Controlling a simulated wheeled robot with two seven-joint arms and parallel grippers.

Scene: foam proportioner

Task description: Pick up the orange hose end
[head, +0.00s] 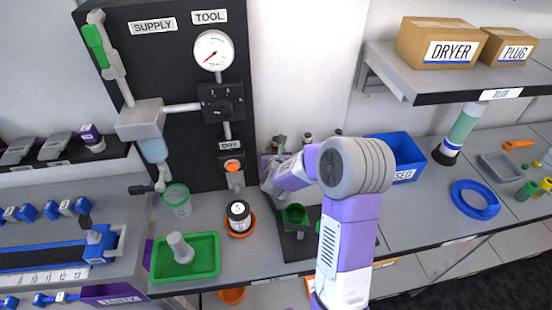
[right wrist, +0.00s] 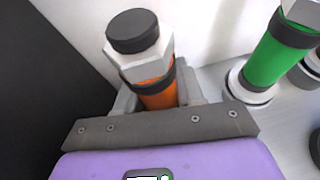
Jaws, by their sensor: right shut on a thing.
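The orange hose end (right wrist: 158,92) stands in the right wrist view, with a black cap, a grey hex collar and an orange body with a dark band. My right gripper (right wrist: 155,103) has its grey fingers on both sides of the orange body and is shut on it. In the head view my right gripper (head: 276,178) is at the back of the bench, beside the black panel. There the orange hose end cannot be made out clearly behind the gripper and arm. My left gripper is not in view.
A green hose end (right wrist: 272,52) stands just right of the held one. In the head view a green tray (head: 208,262), a jar (head: 238,214) and a blue bin (head: 415,160) are nearby. The black panel (head: 180,85) rises left of my gripper.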

